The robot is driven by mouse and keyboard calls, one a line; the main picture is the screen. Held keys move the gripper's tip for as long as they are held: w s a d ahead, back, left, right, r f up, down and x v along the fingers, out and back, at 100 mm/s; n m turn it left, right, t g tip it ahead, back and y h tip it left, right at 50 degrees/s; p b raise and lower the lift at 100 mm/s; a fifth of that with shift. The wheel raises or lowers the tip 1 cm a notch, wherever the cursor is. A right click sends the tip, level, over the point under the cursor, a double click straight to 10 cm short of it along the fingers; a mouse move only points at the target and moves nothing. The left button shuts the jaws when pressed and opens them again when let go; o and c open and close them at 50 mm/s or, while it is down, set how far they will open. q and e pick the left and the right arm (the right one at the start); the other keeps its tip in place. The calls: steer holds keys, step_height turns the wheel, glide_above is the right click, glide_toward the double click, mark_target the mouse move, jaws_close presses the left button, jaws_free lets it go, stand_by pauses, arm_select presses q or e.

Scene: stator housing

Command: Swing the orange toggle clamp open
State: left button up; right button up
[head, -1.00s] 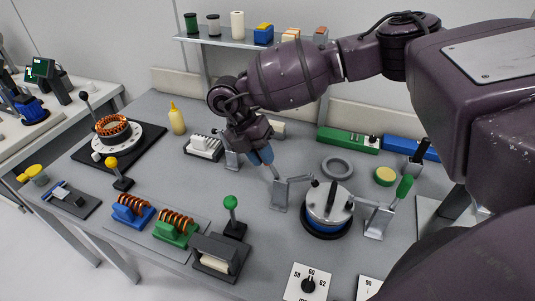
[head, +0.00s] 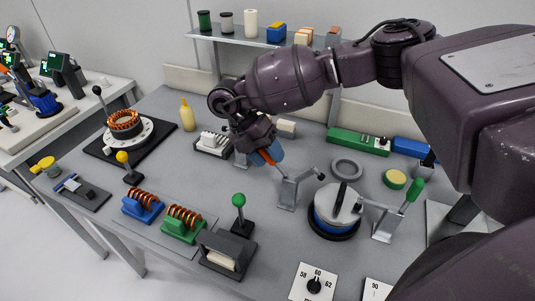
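The orange toggle clamp (head: 287,192) stands on a grey bracket at the left of the round stator housing (head: 334,211). Its orange handle (head: 270,159) slants up to the left, between the blue fingertips of my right gripper (head: 266,155). The fingers appear closed on the handle and partly hide it. The clamp's arm reaches right, and its tip (head: 320,174) appears raised a little above the housing's lid. A green-handled clamp (head: 388,220) stands at the right of the housing, its arm reaching over the lid. My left gripper is not in view.
A grey ring (head: 347,167) and a yellow-green disc (head: 395,179) lie behind the housing. A green-knobbed lever (head: 239,204) and copper coils on blue and green blocks (head: 181,231) stand to the left. A dial plate (head: 313,286) is in front.

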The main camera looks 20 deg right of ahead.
steer(key=b+v, duration=0.1)
steer(key=v, duration=0.9)
steer(key=shift+r, duration=0.35)
steer(key=shift+a+f, duration=0.1)
steer(key=shift+a, duration=0.05)
stand_by(0.4)
